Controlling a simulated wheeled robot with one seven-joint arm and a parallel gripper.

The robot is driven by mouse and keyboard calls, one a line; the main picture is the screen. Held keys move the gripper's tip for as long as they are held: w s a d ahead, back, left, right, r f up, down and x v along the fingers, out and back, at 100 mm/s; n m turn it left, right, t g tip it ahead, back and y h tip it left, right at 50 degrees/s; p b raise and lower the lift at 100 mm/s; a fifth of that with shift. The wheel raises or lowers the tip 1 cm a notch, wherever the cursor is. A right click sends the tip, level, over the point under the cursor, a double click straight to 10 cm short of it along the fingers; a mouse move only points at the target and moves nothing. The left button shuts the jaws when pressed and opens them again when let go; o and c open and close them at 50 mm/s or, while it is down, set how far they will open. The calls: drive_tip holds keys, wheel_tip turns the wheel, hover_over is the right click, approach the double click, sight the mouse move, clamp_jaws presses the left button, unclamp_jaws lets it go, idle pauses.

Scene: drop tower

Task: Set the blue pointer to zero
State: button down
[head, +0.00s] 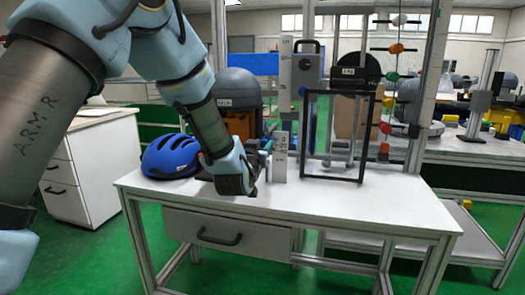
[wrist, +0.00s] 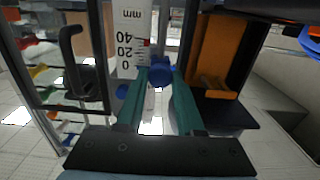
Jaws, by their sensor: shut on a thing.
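The blue pointer (wrist: 160,73), a round blue knob, sits beside the white millimetre scale (wrist: 130,45) in the wrist view. The scale reads 0, 20 and 40, with a small red mark at its right edge between 20 and 40. My gripper (wrist: 160,82) has its two teal fingers on either side of the blue knob, shut on it. In the head view my gripper (head: 267,143) reaches the white scale post (head: 280,157) from the left. The fingertips and pointer are too small there to tell apart.
A blue helmet (head: 170,157) lies on the white table (head: 330,212) left of my gripper. A black frame (head: 333,182) stands to the right, with a pole of coloured balls (head: 397,48) behind it. The table's front right is clear.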

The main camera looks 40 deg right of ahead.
drive_tip(key=shift+r, duration=0.25)
drive_tip(key=c, duration=0.9)
unclamp_jaws()
drive_tip(key=o, duration=0.3)
drive_tip(key=shift+o, duration=0.2)
drive_tip(key=shift+f, duration=0.1)
drive_tip(key=b+v, duration=0.1)
drive_tip(key=v, duration=0.9)
drive_tip(key=shift+s+a, duration=0.25)
drive_tip(key=shift+a, duration=0.1)
drive_tip(key=shift+f, duration=0.1)
